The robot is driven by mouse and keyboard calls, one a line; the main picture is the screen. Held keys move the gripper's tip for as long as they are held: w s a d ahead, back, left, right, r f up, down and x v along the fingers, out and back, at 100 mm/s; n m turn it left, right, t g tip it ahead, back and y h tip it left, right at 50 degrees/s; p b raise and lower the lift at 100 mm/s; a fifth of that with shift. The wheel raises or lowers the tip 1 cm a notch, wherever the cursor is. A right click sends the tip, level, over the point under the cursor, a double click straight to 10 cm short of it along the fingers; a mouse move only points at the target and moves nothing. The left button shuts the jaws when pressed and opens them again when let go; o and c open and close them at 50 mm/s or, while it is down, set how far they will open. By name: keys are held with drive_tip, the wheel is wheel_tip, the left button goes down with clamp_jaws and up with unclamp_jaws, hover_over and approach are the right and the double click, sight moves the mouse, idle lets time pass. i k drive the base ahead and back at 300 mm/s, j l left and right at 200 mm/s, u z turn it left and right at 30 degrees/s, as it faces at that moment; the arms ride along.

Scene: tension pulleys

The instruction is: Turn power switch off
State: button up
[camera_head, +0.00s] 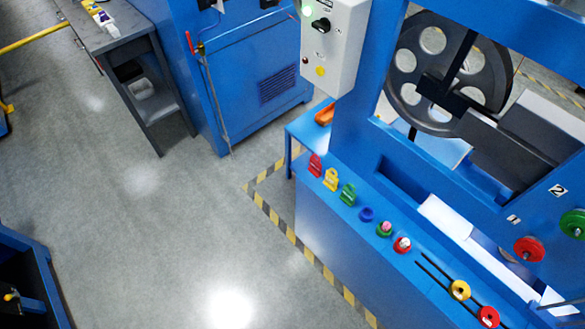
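A grey-white control box (342,50) is fixed to the blue machine at the upper middle of the head view. A black rotary knob (321,26) sits on its front face and looks like the power switch. A small red button (305,61) and a yellow button (320,71) are lower on the box. The labels are too small to read. The box's top is cut off by the picture edge. My gripper is not in view.
The blue machine (320,220) carries a large grey pulley wheel (408,85) and a ledge with several coloured parts. Black-yellow floor tape (292,237) borders it. A blue cabinet (240,75) and grey bench (112,35) stand behind. The grey floor (150,230) at left is clear.

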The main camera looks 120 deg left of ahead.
sight(324, 26)
drive_tip(key=u, duration=3.6)
